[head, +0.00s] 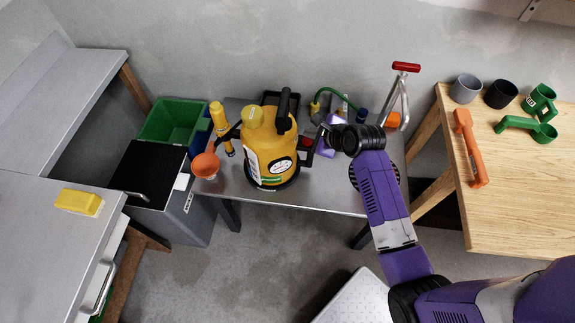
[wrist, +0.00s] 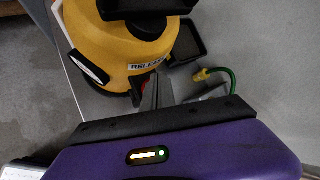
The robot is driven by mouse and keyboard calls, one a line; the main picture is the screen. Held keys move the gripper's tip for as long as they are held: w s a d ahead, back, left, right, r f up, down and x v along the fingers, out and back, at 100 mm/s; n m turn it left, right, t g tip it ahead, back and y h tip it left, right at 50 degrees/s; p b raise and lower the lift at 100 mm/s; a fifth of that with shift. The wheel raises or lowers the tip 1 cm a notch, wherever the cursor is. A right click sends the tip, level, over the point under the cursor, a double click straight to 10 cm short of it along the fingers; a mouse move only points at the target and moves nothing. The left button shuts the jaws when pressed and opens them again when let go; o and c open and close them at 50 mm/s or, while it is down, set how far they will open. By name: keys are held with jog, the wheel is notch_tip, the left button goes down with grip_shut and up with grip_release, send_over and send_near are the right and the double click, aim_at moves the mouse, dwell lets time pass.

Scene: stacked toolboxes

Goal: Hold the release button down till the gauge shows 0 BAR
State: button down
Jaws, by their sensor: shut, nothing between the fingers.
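The yellow pressure tank (head: 262,140) stands upright on the grey table, with a black handle on top. It also shows in the wrist view (wrist: 115,45), where a white label reading RELEASE (wrist: 147,65) is on its side. In the wrist view the gauge (wrist: 88,68) is seen edge-on. A small red part (wrist: 140,82) shows just below the label, partly hidden. My gripper (head: 308,150) is shut and empty at the tank's right side, by the label; I cannot tell whether it touches the red part.
An orange funnel-like cup (head: 206,164) and a yellow tool (head: 220,125) are left of the tank. A green bin (head: 172,122) stands further left.

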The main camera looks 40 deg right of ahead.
aim_at(310, 142)
jog(key=shift+r+p, duration=2.2)
jog(key=shift+r, duration=0.4)
